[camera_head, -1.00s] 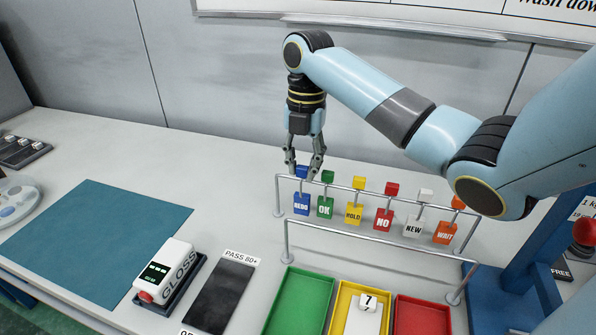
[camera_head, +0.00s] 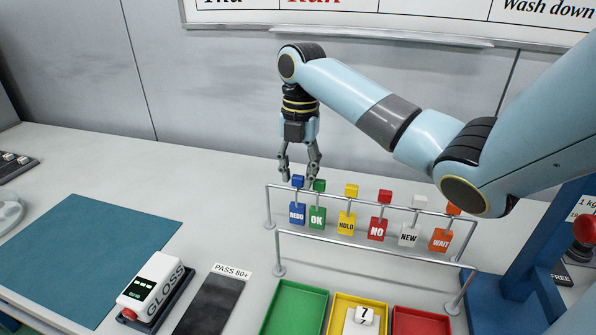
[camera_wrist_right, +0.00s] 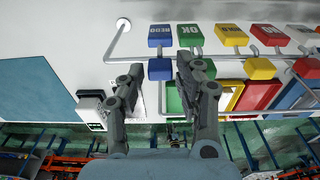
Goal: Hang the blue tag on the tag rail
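The blue tag (camera_head: 297,212), marked REDO, hangs at the left end of the rear rail (camera_head: 335,191), with a blue block (camera_head: 298,181) on top. In the right wrist view the blue tag (camera_wrist_right: 162,36) and its block (camera_wrist_right: 160,69) also show. My right gripper (camera_head: 299,180) points down at the blue block. Its fingers are apart, and in the right wrist view (camera_wrist_right: 160,75) the block appears between them. I cannot tell whether they touch it. A lower front rail (camera_head: 360,248) carries no tags. My left gripper is not in view.
Green OK (camera_head: 317,216), yellow HOLD (camera_head: 346,223), red NO, white NEW and orange WAIT tags hang to the right on the rear rail. Green (camera_head: 275,308), yellow and red trays stand in front. A gloss meter (camera_head: 153,285) and teal mat (camera_head: 80,250) lie left.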

